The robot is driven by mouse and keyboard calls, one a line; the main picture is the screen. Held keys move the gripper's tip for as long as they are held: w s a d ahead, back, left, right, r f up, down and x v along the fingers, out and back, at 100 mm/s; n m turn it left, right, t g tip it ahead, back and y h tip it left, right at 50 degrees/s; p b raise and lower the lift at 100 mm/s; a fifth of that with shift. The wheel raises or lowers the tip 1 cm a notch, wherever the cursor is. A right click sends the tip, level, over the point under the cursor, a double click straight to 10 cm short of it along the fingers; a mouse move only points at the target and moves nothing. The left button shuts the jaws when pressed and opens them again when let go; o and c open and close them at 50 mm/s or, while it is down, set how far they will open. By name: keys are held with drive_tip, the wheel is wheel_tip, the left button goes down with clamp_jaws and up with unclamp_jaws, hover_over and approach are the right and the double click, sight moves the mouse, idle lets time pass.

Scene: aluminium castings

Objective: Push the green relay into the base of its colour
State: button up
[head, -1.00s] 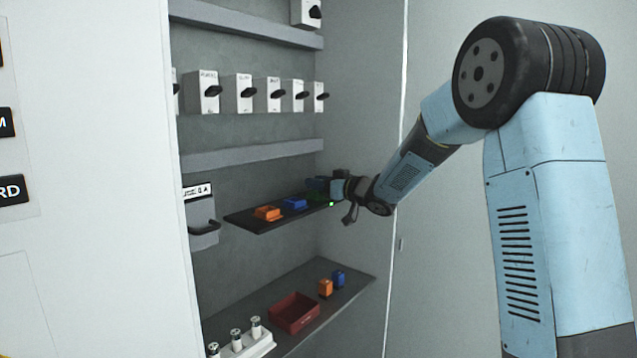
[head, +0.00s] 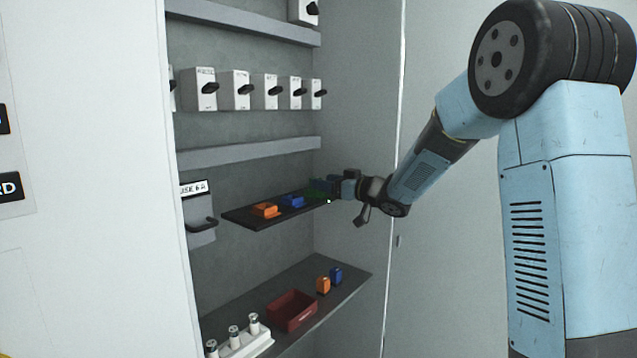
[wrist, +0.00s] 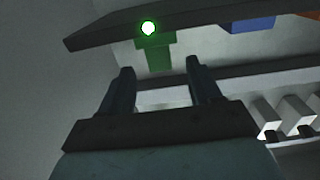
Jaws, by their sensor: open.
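The green relay (wrist: 158,57) shows in the wrist view as a narrow green block against the wider green base (wrist: 154,38) on the dark shelf. It appears seated in the base and in line with it, though its depth is hard to judge. A green light (wrist: 148,27) glows brightly at the shelf edge beside them. My gripper (wrist: 160,84) is open and empty, its two fingers apart and short of the relay. In the head view the green parts (head: 317,190) are small and dark at the shelf's right end, just left of my gripper.
The blue base (head: 291,201) and orange base (head: 264,210) stand left on the same shelf (head: 240,219). Below, a lower shelf (head: 350,283) holds an orange relay (head: 323,285), a blue relay (head: 336,275) and a red bin (head: 291,311). Cabinet wall (head: 362,120) is close on the right.

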drive_tip(key=v, duration=0.9)
drive_tip(key=shift+s+d, duration=0.15)
drive_tip(key=shift+d, duration=0.05)
